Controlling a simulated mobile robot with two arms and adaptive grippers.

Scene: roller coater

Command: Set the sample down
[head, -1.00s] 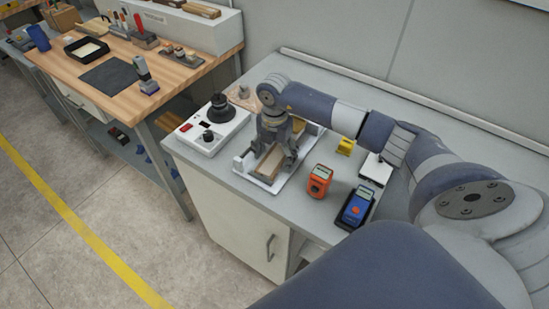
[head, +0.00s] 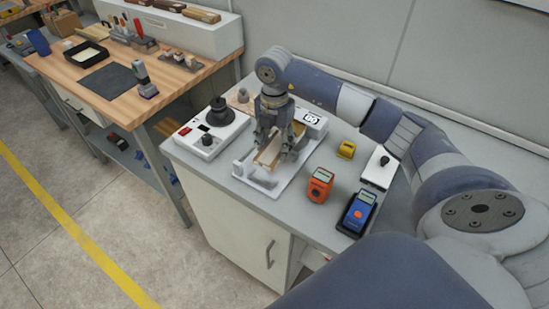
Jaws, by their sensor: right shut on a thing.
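My right gripper (head: 273,149) reaches down over a white flat device (head: 243,174) on the grey-topped cabinet. It is shut on the sample, a light wood-coloured strip (head: 268,155), between its fingers. The strip lies over the device's bed; I cannot tell whether it touches the bed. The fingers hide part of the strip. A white block with a dark square label (head: 311,119) stands at the device's far end. My left gripper is not in view.
A white unit with black knobs (head: 207,142) stands left of the device. An orange meter (head: 319,185), a blue meter (head: 357,211), a yellow item (head: 346,149) and a white plate with a black knob (head: 379,167) stand to the right. A wooden workbench (head: 190,75) is beyond a gap.

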